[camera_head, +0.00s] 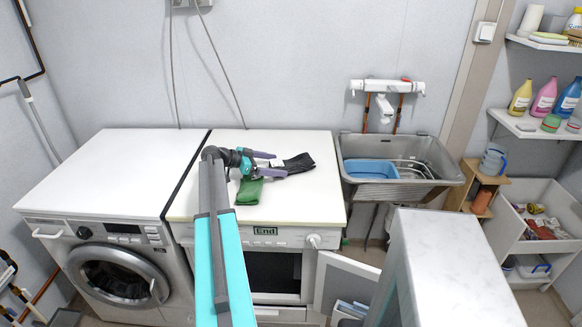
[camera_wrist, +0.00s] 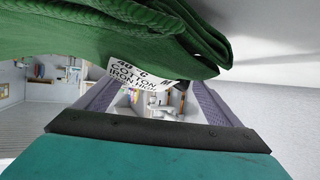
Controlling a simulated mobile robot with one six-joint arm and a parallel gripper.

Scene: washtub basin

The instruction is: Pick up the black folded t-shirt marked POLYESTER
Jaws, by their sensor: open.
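A black folded cloth (camera_head: 299,163) lies on the white worktop, just right of my gripper's fingertips in the head view. Its marking cannot be read. A green folded cloth (camera_head: 249,191) lies in front of my gripper. In the wrist view the green cloth (camera_wrist: 110,35) fills the top, with a white tag (camera_wrist: 140,77) reading 40°C, COTTON and IRON. My gripper (camera_head: 281,164) is low over the worktop, with its purple fingers apart and pointing right towards the black cloth. The fingers also show apart in the wrist view (camera_wrist: 152,100). Whether they touch the black cloth cannot be told.
The white worktop (camera_head: 300,205) is clear around the cloths. A metal sink (camera_head: 440,165) with a blue basin (camera_head: 370,169) stands at right. A washing machine (camera_head: 115,275) is at left. An open appliance door (camera_head: 345,280) and a marble-topped block (camera_head: 455,270) stand in front.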

